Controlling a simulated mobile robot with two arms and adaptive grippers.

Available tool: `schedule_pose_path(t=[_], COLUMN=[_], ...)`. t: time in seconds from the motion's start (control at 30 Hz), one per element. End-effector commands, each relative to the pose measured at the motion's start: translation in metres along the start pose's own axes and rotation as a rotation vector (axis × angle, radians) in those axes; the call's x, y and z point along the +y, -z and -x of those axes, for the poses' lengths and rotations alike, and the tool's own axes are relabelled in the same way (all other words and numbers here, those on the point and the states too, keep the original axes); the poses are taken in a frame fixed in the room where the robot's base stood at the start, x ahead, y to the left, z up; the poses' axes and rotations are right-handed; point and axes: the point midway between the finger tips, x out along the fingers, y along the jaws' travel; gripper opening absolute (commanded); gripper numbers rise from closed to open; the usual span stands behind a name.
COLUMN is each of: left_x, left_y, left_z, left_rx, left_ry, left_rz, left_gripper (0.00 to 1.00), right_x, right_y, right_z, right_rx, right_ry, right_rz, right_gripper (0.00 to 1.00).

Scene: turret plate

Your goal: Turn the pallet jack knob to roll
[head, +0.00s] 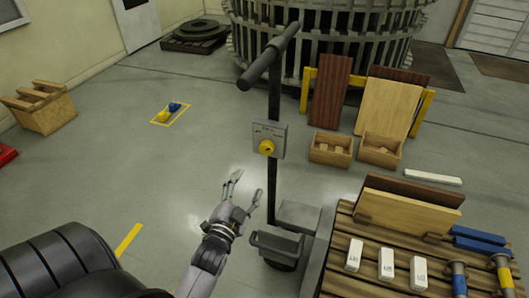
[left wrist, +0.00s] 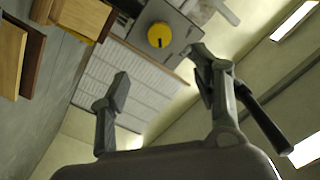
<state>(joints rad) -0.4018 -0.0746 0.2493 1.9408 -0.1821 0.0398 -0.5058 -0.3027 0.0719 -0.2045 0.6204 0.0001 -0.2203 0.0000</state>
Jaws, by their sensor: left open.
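The pallet jack knob (head: 266,147) is yellow and round, with a dark mark on its face. It sits on a grey plate (head: 270,133) fixed to the jack's dark upright post (head: 273,100). The knob also shows in the left wrist view (left wrist: 160,35), near the top and beyond the fingers. My left gripper (head: 246,188) is open and empty, below and left of the knob in the head view and apart from it. In the left wrist view its two fingers (left wrist: 162,90) are spread wide. The lettering on the plate is too small to read. My right gripper is not in view.
A wooden pallet (head: 345,272) with boards, white blocks and blue-and-yellow parts stands at the right. The jack's T-handle (head: 268,57) rises above the plate. Two wooden boxes (head: 331,149) stand behind.

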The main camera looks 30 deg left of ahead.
Motion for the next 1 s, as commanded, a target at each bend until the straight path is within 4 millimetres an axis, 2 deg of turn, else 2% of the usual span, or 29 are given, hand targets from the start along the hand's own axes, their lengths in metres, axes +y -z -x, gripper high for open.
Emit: schedule_pose_path(t=[0.2,0.6,0.8,1.0], left_x=[-0.001,-0.001,0.000,0.001], left_y=[0.002,0.001,0.000,0.000], left_z=[-0.047,-0.125,-0.146,-0.151], left_rx=[0.003,0.000,0.000,0.000], left_ry=[0.001,-0.001,-0.001,-0.002], left_rz=[0.002,0.002,0.001,0.002], left_gripper=[0.58,0.58,0.58,0.58], right_x=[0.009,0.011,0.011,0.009], right_y=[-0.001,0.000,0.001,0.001], right_z=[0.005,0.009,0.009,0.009], right_rx=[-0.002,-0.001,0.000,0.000], right_ry=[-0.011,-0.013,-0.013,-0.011], right_rz=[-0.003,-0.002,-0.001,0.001], right_gripper=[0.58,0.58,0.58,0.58])
